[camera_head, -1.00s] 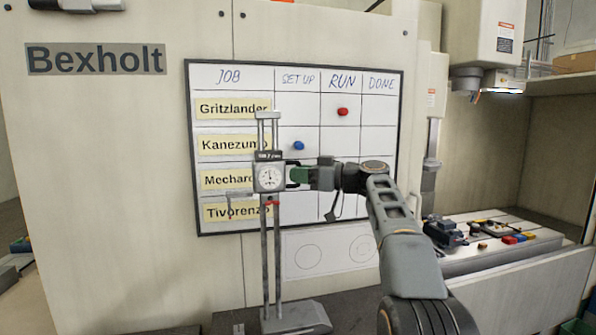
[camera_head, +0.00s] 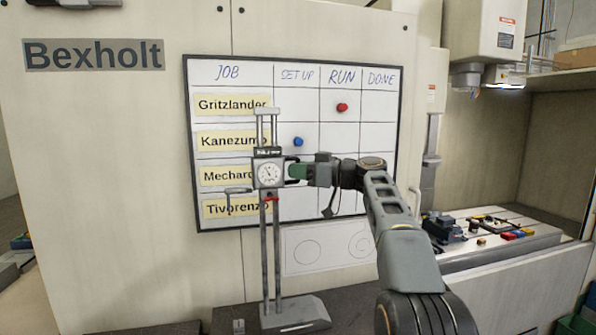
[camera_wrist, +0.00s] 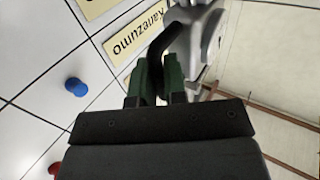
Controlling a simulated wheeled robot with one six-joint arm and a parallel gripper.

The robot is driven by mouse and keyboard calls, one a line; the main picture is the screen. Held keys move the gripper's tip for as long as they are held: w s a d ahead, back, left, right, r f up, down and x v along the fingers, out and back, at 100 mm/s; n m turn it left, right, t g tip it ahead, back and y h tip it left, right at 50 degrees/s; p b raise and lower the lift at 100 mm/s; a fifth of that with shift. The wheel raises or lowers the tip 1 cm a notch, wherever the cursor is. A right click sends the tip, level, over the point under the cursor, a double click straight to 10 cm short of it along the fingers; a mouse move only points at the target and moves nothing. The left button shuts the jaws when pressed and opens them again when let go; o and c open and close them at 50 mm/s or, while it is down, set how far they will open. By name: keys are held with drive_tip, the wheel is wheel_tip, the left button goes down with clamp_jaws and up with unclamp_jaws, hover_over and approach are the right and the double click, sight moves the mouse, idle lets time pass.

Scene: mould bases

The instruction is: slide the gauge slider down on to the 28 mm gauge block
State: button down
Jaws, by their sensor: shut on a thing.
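The height gauge has two upright columns (camera_head: 264,250) on a grey base (camera_head: 296,316). Its gauge slider (camera_head: 268,174), with a round white dial, sits high on the columns, above a red clip (camera_head: 271,198). An arm (camera_head: 237,190) reaches left from the slider, its thin tip hanging down. A small greyish block (camera_head: 238,326), perhaps the gauge block, is low left of the base, well below that tip; its size cannot be read. My gripper (camera_head: 297,172) is shut on the slider's dark handle at its right side. In the wrist view, the green fingers (camera_wrist: 157,82) close around the handle.
A whiteboard (camera_head: 340,205) with yellow job labels and red and blue magnets is on the panel behind the gauge. A machine table (camera_head: 470,262) with several small parts lies at the right. A paper sheet (camera_head: 325,246) hangs below the board.

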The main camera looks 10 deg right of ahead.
wheel_tip(320, 180, down, 29)
drive_tip(key=b, duration=2.9)
drive_tip(key=shift+r, duration=0.3)
drive_tip(key=c, duration=1.5)
unclamp_jaws()
drive_tip(key=b+v, duration=0.1)
drive_tip(key=v, duration=1.2)
drive_tip(key=shift+s+d, duration=0.25)
drive_tip(key=shift+d, duration=0.1)
drive_tip(key=shift+o, duration=0.4)
